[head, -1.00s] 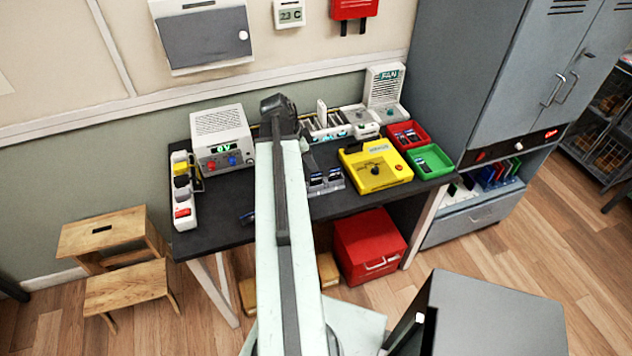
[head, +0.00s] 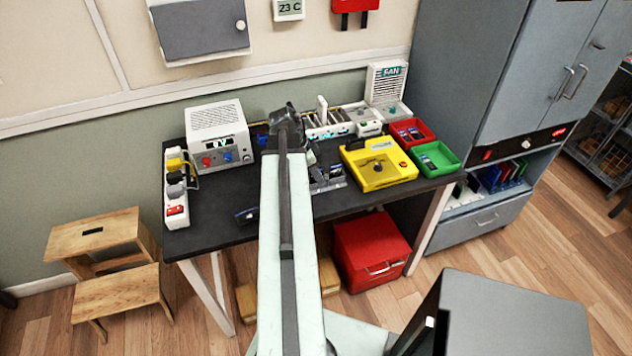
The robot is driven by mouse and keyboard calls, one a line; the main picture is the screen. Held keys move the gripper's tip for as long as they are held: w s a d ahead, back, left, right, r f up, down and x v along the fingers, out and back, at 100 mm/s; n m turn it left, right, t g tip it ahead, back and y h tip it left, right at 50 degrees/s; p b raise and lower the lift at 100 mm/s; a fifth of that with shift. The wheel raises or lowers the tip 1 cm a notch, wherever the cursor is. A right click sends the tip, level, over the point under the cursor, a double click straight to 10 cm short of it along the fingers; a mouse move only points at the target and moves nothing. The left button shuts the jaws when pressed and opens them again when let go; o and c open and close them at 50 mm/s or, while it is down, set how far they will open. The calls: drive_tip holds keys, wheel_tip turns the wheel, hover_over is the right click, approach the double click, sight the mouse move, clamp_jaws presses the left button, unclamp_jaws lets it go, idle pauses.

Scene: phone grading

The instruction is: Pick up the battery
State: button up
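I cannot pick out the battery with certainty. A small dark item (head: 246,215) with a bluish face lies flat on the black desk (head: 215,229), left of my arm. A grey holder (head: 328,184) with dark slabs stands right of my arm and is partly hidden by it. My arm reaches up over the desk and bends at a dark joint. My gripper seems to be beyond the arm near the holder, mostly hidden, and its fingers cannot be made out.
A yellow fixture (head: 377,165), red tray (head: 411,132) and green tray (head: 434,158) are right. A red box (head: 370,252) stands below. The desk's front left is mostly clear.

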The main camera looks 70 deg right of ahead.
clamp_jaws()
wheel_tip(320, 180, up, 10)
drive_tip(key=p, duration=1)
drive_tip(key=shift+r, duration=0.15)
